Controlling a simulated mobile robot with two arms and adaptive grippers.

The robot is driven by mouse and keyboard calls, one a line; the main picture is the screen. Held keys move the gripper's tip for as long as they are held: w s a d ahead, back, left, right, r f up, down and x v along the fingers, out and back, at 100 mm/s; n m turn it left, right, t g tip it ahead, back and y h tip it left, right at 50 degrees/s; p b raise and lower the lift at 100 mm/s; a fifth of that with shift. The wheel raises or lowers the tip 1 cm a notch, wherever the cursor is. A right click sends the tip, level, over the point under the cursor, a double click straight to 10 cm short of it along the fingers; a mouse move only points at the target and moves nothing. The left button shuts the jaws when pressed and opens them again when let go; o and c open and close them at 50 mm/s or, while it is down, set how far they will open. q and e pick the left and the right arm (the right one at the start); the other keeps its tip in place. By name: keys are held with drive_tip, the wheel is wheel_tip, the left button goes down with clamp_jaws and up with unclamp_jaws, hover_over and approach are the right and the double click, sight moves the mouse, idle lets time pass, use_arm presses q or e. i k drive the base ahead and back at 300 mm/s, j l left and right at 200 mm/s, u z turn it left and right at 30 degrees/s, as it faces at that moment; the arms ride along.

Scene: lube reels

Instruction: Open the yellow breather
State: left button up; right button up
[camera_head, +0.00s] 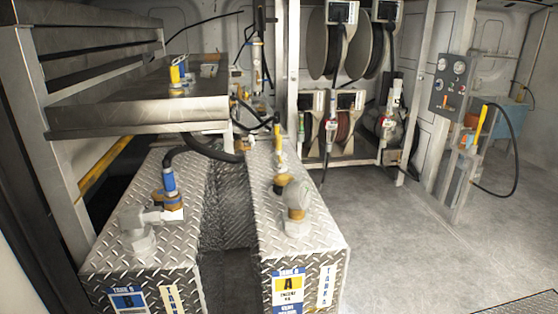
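A yellow fitting (283,182) stands low on top of the right diamond-plate tank (267,225), which has an "A" label. A narrow yellow upright piece (277,138) rises just behind it. Another small yellow fitting (177,72) stands on the raised metal shelf at upper left. I cannot tell for sure which of these is the yellow breather, or whether any is open. Neither of my grippers shows in the head view.
The left tank (103,258) carries a blue fitting (168,181) with a black hose and a grey elbow (142,222). A gap separates the tanks. The metal shelf (130,112) overhangs the left tank. Hose reels (365,45) stand behind. The floor (420,240) at right is clear.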

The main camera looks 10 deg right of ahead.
sight(279, 162)
drive_tip(key=k, duration=0.6)
drive_tip(key=u, duration=2.3)
drive_tip(key=k+l, duration=0.2)
drive_tip(key=l, duration=0.45)
drive_tip(key=k+l, duration=0.2)
drive_tip(key=l, duration=0.45)
drive_tip(key=k+l, duration=0.2)
drive_tip(key=l, duration=0.45)
drive_tip(key=k+l, duration=0.2)
drive_tip(key=l, duration=0.4)
drive_tip(key=k+l, duration=0.25)
drive_tip(key=l, duration=0.4)
drive_tip(key=k+l, duration=0.2)
drive_tip(key=l, duration=0.45)
drive_tip(key=k+l, duration=0.2)
drive_tip(key=l, duration=0.45)
drive_tip(key=k+l, duration=0.2)
drive_tip(key=l, duration=0.45)
drive_tip(key=i+j, duration=0.25)
drive_tip(key=i, duration=0.2)
